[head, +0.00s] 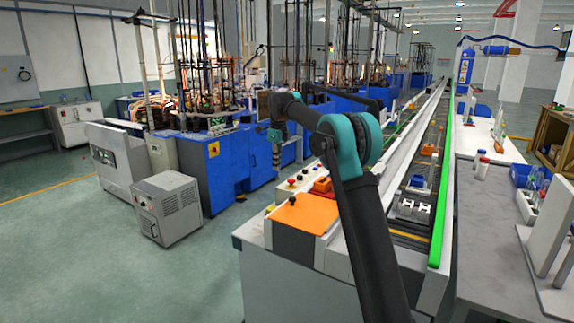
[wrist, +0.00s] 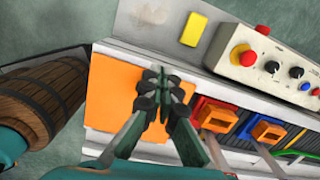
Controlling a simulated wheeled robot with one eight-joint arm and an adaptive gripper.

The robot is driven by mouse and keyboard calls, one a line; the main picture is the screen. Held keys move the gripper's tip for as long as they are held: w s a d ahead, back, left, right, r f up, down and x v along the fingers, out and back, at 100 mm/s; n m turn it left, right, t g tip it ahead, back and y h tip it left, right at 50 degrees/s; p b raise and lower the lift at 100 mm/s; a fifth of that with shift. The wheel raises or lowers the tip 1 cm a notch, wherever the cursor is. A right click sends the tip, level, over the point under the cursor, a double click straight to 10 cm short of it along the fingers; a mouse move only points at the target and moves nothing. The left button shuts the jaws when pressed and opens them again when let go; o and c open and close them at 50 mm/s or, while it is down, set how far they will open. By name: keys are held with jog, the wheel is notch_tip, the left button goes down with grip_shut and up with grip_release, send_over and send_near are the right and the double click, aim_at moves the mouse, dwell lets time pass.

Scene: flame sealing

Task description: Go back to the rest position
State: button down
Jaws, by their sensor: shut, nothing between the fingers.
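My gripper (head: 276,160) hangs from the raised, bent arm in the head view, pointing down in front of the blue machines. In the wrist view my gripper (wrist: 160,88) has its fingertips together with nothing between them. Its fingers show over the orange panel (wrist: 112,78), which is at the near end of the conveyor line. The orange panel also shows in the head view (head: 302,214), to the right of the gripper. The height of the fingers above it cannot be told.
A control box (wrist: 262,62) with a red button and knobs lies right of the orange panel, near a yellow block (wrist: 193,29). A green-edged conveyor (head: 441,200) runs away at right. A grey cabinet (head: 166,208) stands on the floor at left.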

jog(key=s+d+f+n, duration=0.2)
jog(key=s+d+n, duration=0.1)
jog(key=s+d, duration=0.2)
jog(key=s+d+f+n+t, duration=0.1)
jog(key=s+d+f+n, duration=0.1)
jog(key=s+d+n, duration=0.2)
jog(key=s+d+f+n+t, duration=0.1)
jog(key=s+d+f+n, duration=0.1)
jog(key=s+d+n, duration=0.2)
jog(key=shift+s+d+f, duration=0.1)
jog(key=shift+s+d, duration=1.8)
jog(key=shift+s, duration=0.3)
jog(key=s+d+f+n, duration=0.3)
jog(key=s+f+n, duration=0.1)
jog(key=s, duration=0.5)
jog(key=s+d+f+n+t, duration=0.1)
jog(key=s+d+f+n, duration=0.2)
jog(key=s+f, duration=0.3)
jog(key=s+d+f+n, duration=0.4)
jog(key=s+f, duration=0.2)
jog(key=s, duration=0.8)
jog(key=shift+n+t+h, duration=0.3)
jog(key=shift+t, duration=0.1)
jog(key=shift+d, duration=0.1)
